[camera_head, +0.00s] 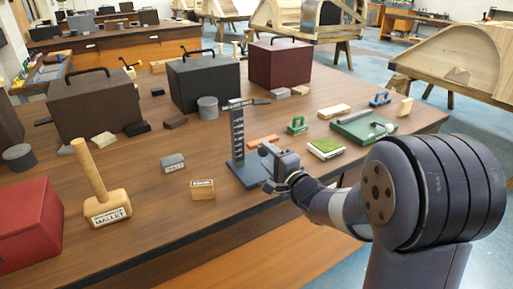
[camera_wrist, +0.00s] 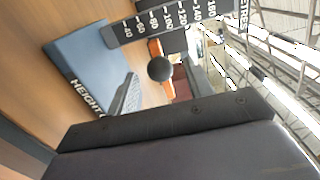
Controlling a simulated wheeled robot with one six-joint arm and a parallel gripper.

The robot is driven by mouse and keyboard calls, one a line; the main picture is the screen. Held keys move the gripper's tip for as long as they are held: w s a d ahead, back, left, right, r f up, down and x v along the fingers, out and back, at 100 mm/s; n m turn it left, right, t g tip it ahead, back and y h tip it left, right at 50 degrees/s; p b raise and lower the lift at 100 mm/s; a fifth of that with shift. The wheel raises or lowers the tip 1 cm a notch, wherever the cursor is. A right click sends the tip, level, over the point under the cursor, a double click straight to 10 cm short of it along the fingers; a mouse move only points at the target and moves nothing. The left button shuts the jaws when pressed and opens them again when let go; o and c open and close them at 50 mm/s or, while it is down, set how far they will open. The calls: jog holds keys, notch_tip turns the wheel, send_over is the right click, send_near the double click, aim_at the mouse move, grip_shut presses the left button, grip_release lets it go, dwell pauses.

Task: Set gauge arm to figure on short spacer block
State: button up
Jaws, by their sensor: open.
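The height gauge has a dark upright column (camera_head: 238,138) with a white scale and a blue-grey base (camera_head: 243,173). Its arm (camera_head: 252,102) sticks out to the right near the column top. My gripper (camera_head: 276,166) is open and empty, low beside the column, over the base's right side. In the wrist view the scale (camera_wrist: 165,20) and the base (camera_wrist: 85,55) lettered "HEIGHT" show. A dark round knob (camera_wrist: 159,68) is just beyond my fingers (camera_wrist: 140,103). A small grey block (camera_head: 173,163) and a small wooden block (camera_head: 202,190) carry labels too small to read.
A mallet (camera_head: 106,195) and red box (camera_head: 28,225) stand at left. Dark toolboxes (camera_head: 203,84) and a maroon one (camera_head: 280,64) stand behind. A green tray (camera_head: 352,128), green-topped block (camera_head: 326,148) and orange piece (camera_head: 263,141) lie near the gauge. The front middle tabletop is clear.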

aim_at(257, 144)
jog(key=x, duration=0.6)
jog(key=shift+w+a, duration=0.15)
jog(key=shift+w, duration=0.05)
jog(key=shift+c, duration=0.4)
grip_shut()
